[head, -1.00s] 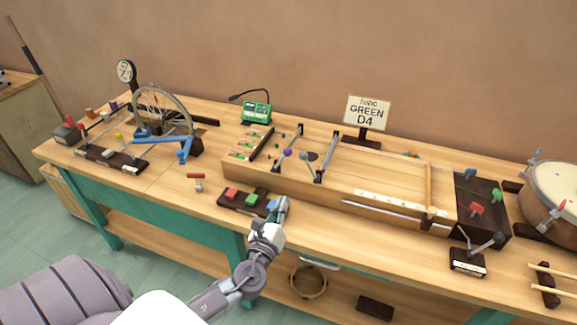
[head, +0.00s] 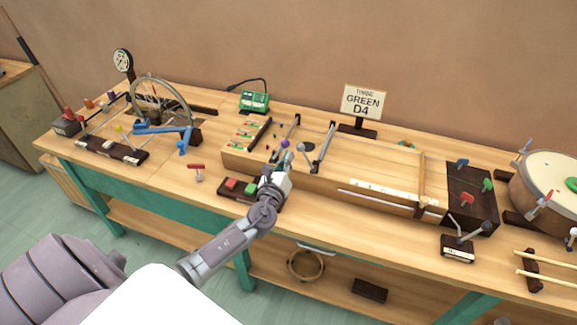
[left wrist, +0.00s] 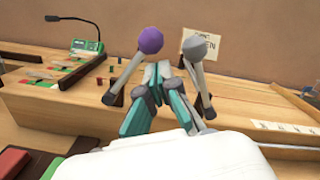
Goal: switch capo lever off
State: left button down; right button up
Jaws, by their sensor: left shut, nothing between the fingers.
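Two levers stand on the near side of the long wooden string box (head: 385,190). One has a purple ball knob (head: 285,144), the other a grey ball knob (head: 311,146). No readable label shows which is the capo lever. In the left wrist view the purple knob (left wrist: 150,40) leans right and the grey knob (left wrist: 193,48) leans left. My left gripper (left wrist: 162,75) is shut and empty, its teal-padded fingertips in front of and just below the two knobs. I cannot tell whether it touches either lever. My right gripper is out of view.
A dark block with coloured buttons (head: 231,184) lies below my left wrist. A small lever box (head: 457,248) stands at the bench's front right, near a drum (head: 550,175). A sign (head: 362,101) and a green device (head: 254,101) stand behind.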

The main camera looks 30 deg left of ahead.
pick_arm(q)
jog(key=shift+a+r, duration=0.15)
jog(key=shift+r, duration=0.15)
jog(key=shift+a+r+n, duration=0.25)
jog(key=shift+n, duration=0.35)
jog(key=s+a+r+n+b, duration=0.1)
jog(key=a+n, duration=0.5)
jog(key=n, duration=0.5)
jog(key=shift+s+a+r+n+g, duration=0.2)
jog(key=shift+s+r+n+g, duration=0.1)
jog(key=shift+s+r+g, duration=0.1)
dwell(0.7)
